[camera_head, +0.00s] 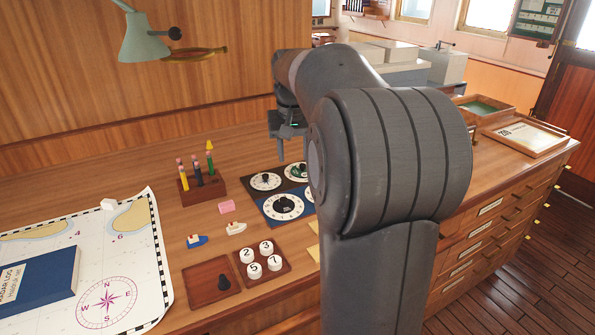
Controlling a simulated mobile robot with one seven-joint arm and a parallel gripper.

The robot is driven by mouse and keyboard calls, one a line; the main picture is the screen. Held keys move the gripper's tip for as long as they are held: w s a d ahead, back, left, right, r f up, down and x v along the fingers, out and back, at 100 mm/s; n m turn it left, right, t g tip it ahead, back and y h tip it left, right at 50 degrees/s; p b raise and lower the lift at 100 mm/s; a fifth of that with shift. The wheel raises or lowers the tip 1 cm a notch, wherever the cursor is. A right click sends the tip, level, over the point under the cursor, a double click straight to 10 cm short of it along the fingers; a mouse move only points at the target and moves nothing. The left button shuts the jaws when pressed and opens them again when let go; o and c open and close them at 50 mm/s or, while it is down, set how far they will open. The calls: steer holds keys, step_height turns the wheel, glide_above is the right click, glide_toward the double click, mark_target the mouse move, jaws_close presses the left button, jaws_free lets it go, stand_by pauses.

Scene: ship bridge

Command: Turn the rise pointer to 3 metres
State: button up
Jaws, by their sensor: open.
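Several white round dials with black pointer knobs lie on the desk. A dark panel carries an upper left dial (266,181) and an upper right dial (297,172). A blue panel (268,213) in front of it carries a larger dial (284,207) and another dial (308,194), partly hidden by my arm. The labels are too small to read, so I cannot tell which is the rise pointer or what it reads. My gripper (291,153) is open, pointing down above and behind the dials, apart from them. My arm hides the area right of the panels.
A wooden holder (203,192) with coloured pegs stands left of the dials. A chart (140,260) and blue book (40,285) cover the left. A lamp (143,40) overhangs the back left.

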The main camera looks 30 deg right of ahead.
steer(key=w+d+f+m+g, duration=0.1)
steer(key=w+d+f, duration=0.3)
steer(key=d, duration=0.3)
steer(key=w+d+f+m+g, duration=0.1)
steer(key=w+d+f, duration=0.2)
steer(key=d, duration=0.4)
steer(key=shift+y, duration=0.4)
steer(key=f, duration=1.1)
steer(key=shift+w+d+f, duration=0.1)
steer(key=shift+w+d, duration=0.05)
steer(key=shift+w, duration=0.1)
steer(key=shift+c, duration=0.4)
jaws_close()
